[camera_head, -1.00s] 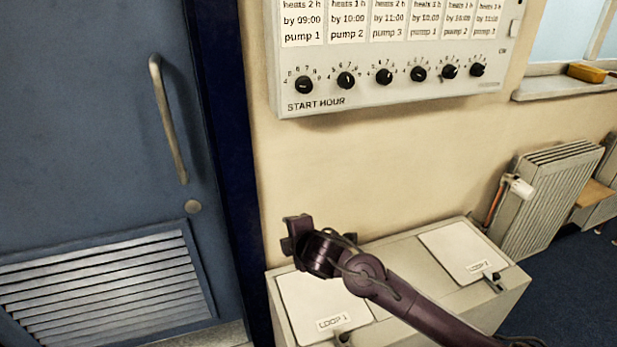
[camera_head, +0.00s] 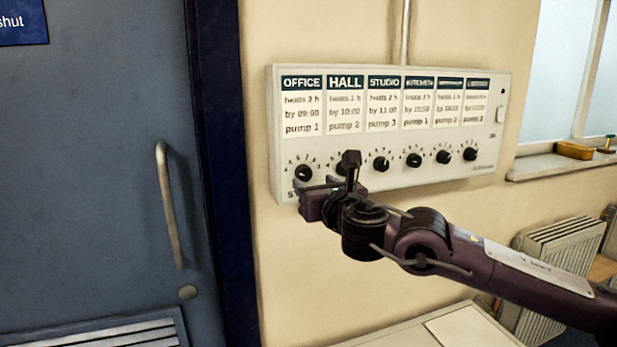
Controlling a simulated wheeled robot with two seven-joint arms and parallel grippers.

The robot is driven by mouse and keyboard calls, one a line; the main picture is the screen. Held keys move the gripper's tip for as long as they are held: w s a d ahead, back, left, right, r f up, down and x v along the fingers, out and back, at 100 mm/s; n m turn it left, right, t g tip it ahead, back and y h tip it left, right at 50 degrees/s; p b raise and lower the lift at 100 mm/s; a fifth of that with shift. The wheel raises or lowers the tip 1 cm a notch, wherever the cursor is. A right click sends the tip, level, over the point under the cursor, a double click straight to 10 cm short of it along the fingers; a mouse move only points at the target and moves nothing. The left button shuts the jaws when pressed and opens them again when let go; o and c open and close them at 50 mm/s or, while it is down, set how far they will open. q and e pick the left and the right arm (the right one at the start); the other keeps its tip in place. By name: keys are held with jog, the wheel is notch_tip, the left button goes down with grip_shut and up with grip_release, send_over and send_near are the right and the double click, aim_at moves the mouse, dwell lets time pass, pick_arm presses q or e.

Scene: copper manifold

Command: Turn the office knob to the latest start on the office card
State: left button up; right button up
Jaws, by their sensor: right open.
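The office card (camera_head: 301,107) is the leftmost card on the white wall panel (camera_head: 390,180). It reads "OFFICE, heats 2 h, by 09:00, pump 1". The office knob (camera_head: 303,173) is the black dial below it, with hour numbers around its top; its pointer direction is too small to tell. My right gripper (camera_head: 328,182) is open in front of the panel's lower left, just right of and below the office knob. It hides part of the second knob and most of the START HOUR label. I cannot tell whether it touches the panel. My left gripper is not in view.
More cards, including the hall card (camera_head: 345,103) and studio card (camera_head: 384,103), continue rightward with knobs below. A blue door (camera_head: 110,130) with a handle (camera_head: 168,205) is at left. A pale cabinet (camera_head: 455,328) stands below; a radiator (camera_head: 560,250) is at right.

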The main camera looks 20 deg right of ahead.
aim_at(306, 176)
jog(key=shift+w+a+p, duration=0.1)
jog(key=shift+w+p, duration=0.25)
jog(key=shift+w, duration=1.9)
jog(key=shift+c, duration=0.4)
jog(key=c, duration=0.9)
